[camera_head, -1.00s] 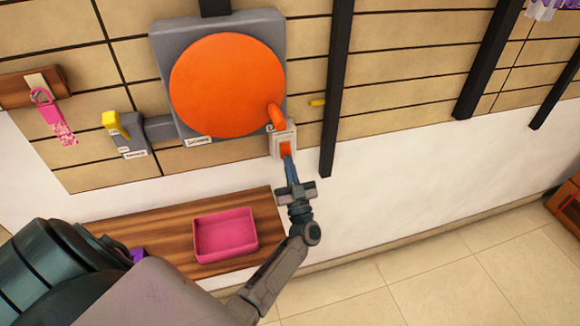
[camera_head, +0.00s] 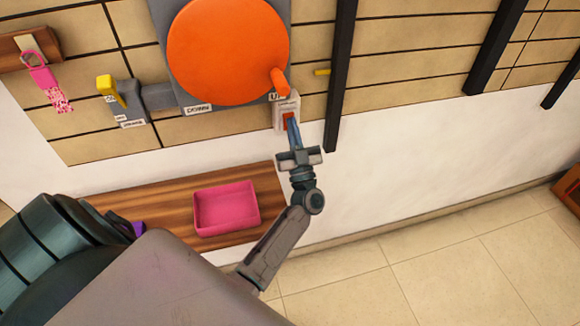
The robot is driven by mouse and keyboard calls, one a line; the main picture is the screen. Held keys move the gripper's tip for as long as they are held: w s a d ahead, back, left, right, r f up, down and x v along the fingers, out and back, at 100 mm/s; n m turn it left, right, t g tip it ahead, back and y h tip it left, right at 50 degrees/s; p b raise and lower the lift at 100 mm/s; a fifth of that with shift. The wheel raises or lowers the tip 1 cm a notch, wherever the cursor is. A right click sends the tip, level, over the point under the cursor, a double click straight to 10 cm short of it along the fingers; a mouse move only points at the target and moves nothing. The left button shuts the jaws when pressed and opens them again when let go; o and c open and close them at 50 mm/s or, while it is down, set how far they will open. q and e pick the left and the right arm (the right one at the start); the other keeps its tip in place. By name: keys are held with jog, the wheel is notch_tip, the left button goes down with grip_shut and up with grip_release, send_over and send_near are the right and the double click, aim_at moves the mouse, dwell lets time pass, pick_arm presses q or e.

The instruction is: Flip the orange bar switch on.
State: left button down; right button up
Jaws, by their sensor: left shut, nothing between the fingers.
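The orange bar switch (camera_head: 288,117) is a small orange-red rocker in a pale plate (camera_head: 281,107) on the wall, just below the orange disc. My left gripper (camera_head: 292,122) is shut and empty. Its fingertips are at the rocker and overlap its right part in the head view. I cannot tell whether they press on it. The fingers hide part of the rocker, and its on or off position is not clear. My right gripper is not in view.
A large orange disc (camera_head: 225,50) with an orange handle (camera_head: 279,82) sits just above. A yellow lever switch (camera_head: 108,88) is to the left. A pink tray (camera_head: 228,209) stands on a wooden shelf (camera_head: 165,217) below. A dark vertical post (camera_head: 341,70) stands close on the right.

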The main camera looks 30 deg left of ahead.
pick_arm(q)
jog(key=s+d+b, duration=0.2)
jog(key=s+d, duration=0.5)
jog(key=s, duration=0.5)
jog(key=shift+s+d+r+b, duration=0.2)
jog(key=shift+s+r+b, duration=0.1)
jog(key=shift+b, duration=0.1)
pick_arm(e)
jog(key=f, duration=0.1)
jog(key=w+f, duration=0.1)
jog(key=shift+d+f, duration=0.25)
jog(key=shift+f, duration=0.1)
pick_arm(q)
jog(key=shift+w, duration=0.1)
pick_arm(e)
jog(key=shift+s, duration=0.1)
pick_arm(q)
jog(key=w+d+f+b, duration=0.1)
jog(key=w+f+b, duration=0.3)
jog(key=f, duration=0.5)
jog(key=shift+w+d+f+g+h, duration=0.15)
jog(key=shift+w+f+g+h, duration=0.2)
jog(key=shift+w, duration=0.15)
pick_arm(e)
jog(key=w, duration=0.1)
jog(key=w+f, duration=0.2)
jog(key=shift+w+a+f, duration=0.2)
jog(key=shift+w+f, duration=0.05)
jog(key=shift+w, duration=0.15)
